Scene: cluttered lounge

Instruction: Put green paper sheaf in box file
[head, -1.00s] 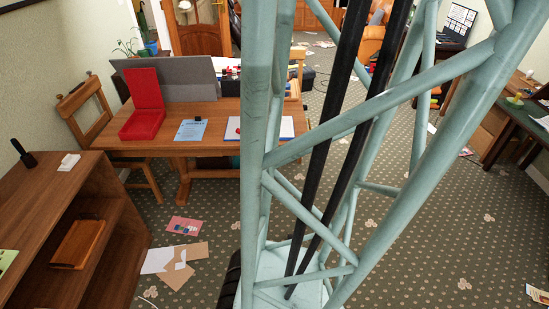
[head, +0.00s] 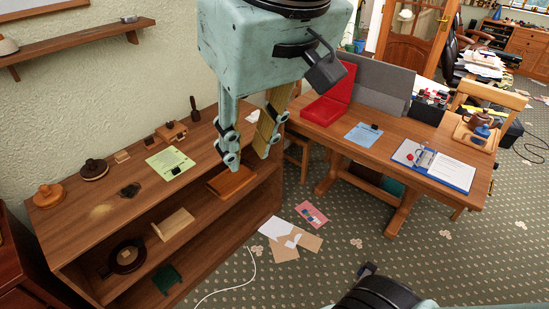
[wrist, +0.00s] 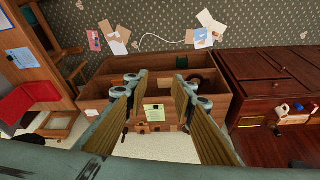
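The green paper sheaf (head: 170,163) lies flat on the top of the wooden shelf unit, and it also shows in the wrist view (wrist: 154,112) between my fingers, well below them. The box file (head: 333,97) is red and stands open on the wooden table, its lid raised; part of it shows at the left edge of the wrist view (wrist: 38,92). My gripper (head: 245,160) is open and empty, in the air to the right of the sheaf in the head view. Its two fingers (wrist: 152,92) are spread wide apart.
The shelf unit (head: 80,225) also carries wooden stands, a dark round-based object (head: 94,169) and a black-handled tool (head: 194,108). The table (head: 310,131) holds a blue sheet (head: 363,133) and a blue clipboard (head: 436,168). Papers (head: 290,238) lie on the floor.

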